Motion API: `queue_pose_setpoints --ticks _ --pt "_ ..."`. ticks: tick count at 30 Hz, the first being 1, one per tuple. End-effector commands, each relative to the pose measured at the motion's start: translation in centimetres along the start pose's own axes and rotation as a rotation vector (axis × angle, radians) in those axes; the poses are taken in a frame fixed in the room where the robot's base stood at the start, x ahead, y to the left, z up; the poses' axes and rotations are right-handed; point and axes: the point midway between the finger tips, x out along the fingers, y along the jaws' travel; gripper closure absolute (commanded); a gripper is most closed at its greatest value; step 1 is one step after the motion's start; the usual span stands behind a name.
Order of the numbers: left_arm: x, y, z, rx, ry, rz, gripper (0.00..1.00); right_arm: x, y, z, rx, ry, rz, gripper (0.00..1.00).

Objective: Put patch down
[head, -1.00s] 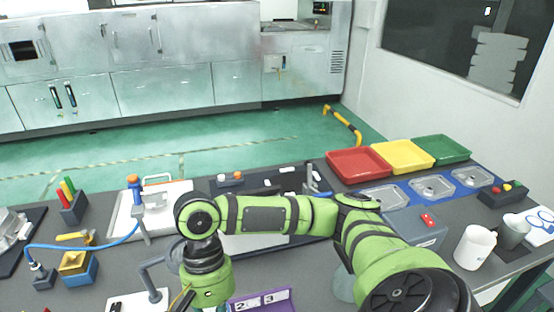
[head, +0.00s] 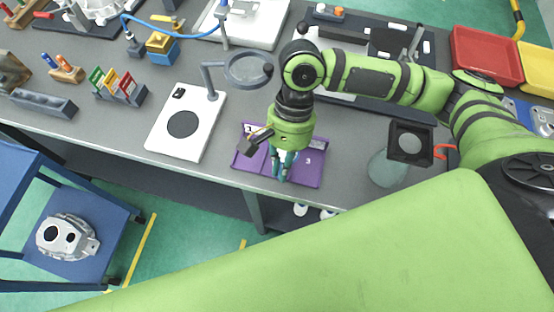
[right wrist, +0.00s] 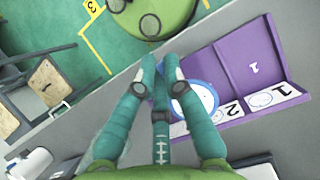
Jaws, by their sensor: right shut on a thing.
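The patch (right wrist: 206,99) is a white disc with a blue rim, seen in the right wrist view beside my fingertips and partly hidden by them. My right gripper (right wrist: 160,75) has its teal fingers shut on the patch's edge. In the head view the right gripper (head: 282,170) points down over the purple tray (head: 245,163), and the patch is hard to make out there. The tray has sections numbered 1, 2 and 3; in the right wrist view (right wrist: 232,62) the patch overlaps the section beside number 2. Whether it touches the tray is unclear. My left gripper is out of view.
A magnifier stand (head: 212,92) on a white base is left of the tray. A dark square frame (head: 410,143) with a lens stands to its right. The table's front edge runs just below the tray. A blue cart (head: 85,215) with a casting (head: 66,238) stands at lower left.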

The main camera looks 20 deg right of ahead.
Motion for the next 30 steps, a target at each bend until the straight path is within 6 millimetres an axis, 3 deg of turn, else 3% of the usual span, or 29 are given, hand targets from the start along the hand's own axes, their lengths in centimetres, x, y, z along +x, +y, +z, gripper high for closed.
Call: queue_pose_setpoints --ticks 7,11,19,29,30 --pt "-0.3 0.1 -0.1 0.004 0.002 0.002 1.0 0.8 -2.2 -2.6 -0.001 0.0 0.0 1.0" --pt "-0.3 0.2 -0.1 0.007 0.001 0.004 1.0 1.3 -2.3 -3.0 -0.001 0.0 0.002 1.0" --pt "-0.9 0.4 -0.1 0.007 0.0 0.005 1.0 4.4 -2.3 -4.3 0.0 0.001 0.002 1.0" --pt "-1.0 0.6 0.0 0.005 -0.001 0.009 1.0 4.7 -2.3 -4.5 -0.002 0.001 0.001 1.0" --pt "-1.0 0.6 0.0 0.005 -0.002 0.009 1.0 4.8 -2.3 -4.5 -0.003 0.001 0.001 0.81"
